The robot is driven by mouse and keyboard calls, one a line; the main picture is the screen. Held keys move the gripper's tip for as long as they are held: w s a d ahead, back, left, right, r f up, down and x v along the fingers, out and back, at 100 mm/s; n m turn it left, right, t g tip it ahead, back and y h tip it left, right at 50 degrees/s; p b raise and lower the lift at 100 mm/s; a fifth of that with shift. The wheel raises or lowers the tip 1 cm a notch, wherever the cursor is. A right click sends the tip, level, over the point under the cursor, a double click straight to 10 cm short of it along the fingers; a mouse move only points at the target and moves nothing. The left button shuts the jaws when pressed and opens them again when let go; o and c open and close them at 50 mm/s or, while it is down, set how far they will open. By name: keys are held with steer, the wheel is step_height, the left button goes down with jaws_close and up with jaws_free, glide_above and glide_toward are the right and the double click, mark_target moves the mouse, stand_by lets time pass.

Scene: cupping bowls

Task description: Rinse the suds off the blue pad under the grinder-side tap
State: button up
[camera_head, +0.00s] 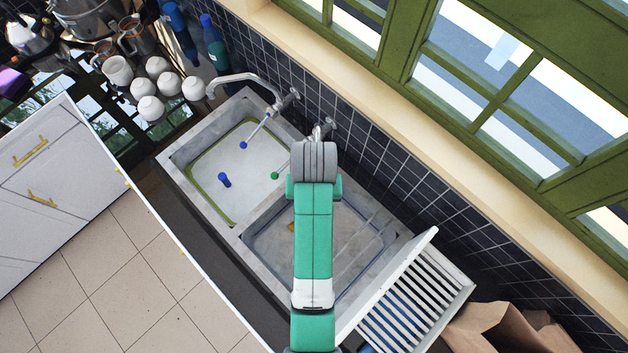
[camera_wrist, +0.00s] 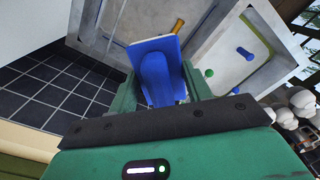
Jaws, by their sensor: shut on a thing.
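My gripper (camera_wrist: 160,84) is shut on the blue pad (camera_wrist: 158,62) in the wrist view. The pad stands up between the two green fingers, and I cannot make out suds on it. In the head view my arm hides both gripper and pad. One tap (camera_head: 240,79) rises at the wall behind the left basin, its spout bent left. A second tap (camera_head: 322,130) is partly hidden behind my arm. I see no running water. In the wrist view the pad appears in front of the basin with the orange-brown piece (camera_wrist: 179,25).
The left basin (camera_head: 186,185) has a blue peg (camera_head: 224,180) and blue- and green-tipped parts in or over it. The right basin (camera_head: 372,262) lies under my arm. White cups (camera_head: 157,67) and bottles (camera_head: 212,42) stand back left. A white rack (camera_head: 420,300) stands right.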

steer(key=s+f+t+p, duration=0.2)
steer(key=s+f+t, duration=0.4)
steer(key=s+f, duration=0.6)
steer(key=w+f+b, duration=0.2)
steer(key=w+b, duration=0.2)
steer(key=w, duration=0.4)
steer(key=w+d+f+b, duration=0.1)
steer(key=w+f+b, duration=0.2)
steer(key=w+b, duration=0.2)
steer(key=shift+w, duration=1.6)
steer(key=shift+d+r, duration=0.1)
steer(key=shift+d, duration=0.15)
steer(key=shift+d, duration=0.45)
steer(key=shift+a+p, duration=0.1)
steer(key=shift+p, duration=0.2)
